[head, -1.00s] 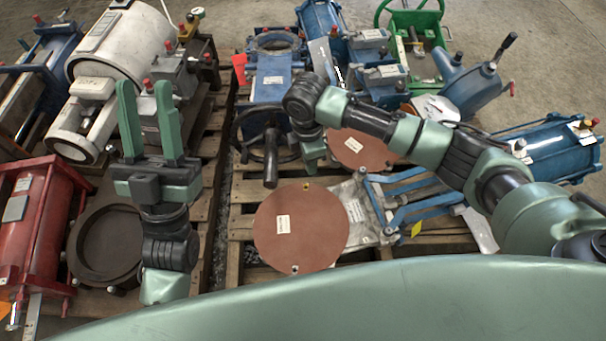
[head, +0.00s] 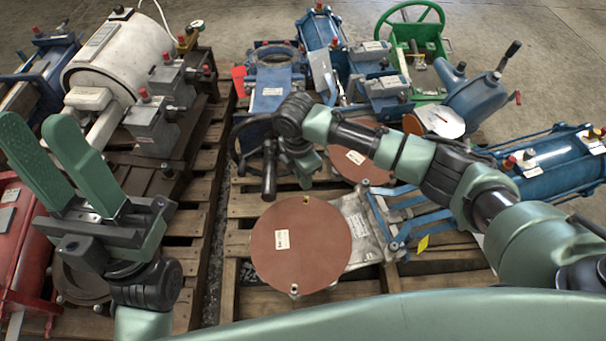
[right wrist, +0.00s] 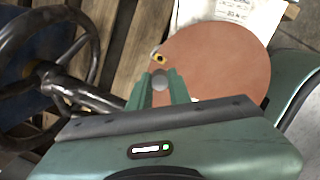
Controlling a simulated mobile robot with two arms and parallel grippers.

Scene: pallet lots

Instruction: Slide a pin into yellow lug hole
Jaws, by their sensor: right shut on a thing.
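My right gripper (right wrist: 160,92) is shut on a pin (right wrist: 160,82), whose round grey head shows between the fingertips. The yellow lug (right wrist: 158,57) with a dark hole sits at the edge of the reddish-brown disc (right wrist: 215,70), just beyond the pin in the right wrist view. The pin and the lug look apart. In the head view my right gripper (head: 305,180) points down just above the lug (head: 306,199) on the near disc (head: 300,250); the pin cannot be made out there. My left gripper (head: 40,135) is open and empty above the left pallet.
A dark handwheel (right wrist: 60,60) stands close beside my right gripper; it also shows in the head view (head: 248,150). A second brown disc (head: 350,158) lies behind. Blue linkage bars (head: 395,225) are right of the near disc. A red machine (head: 15,250) is below my left gripper.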

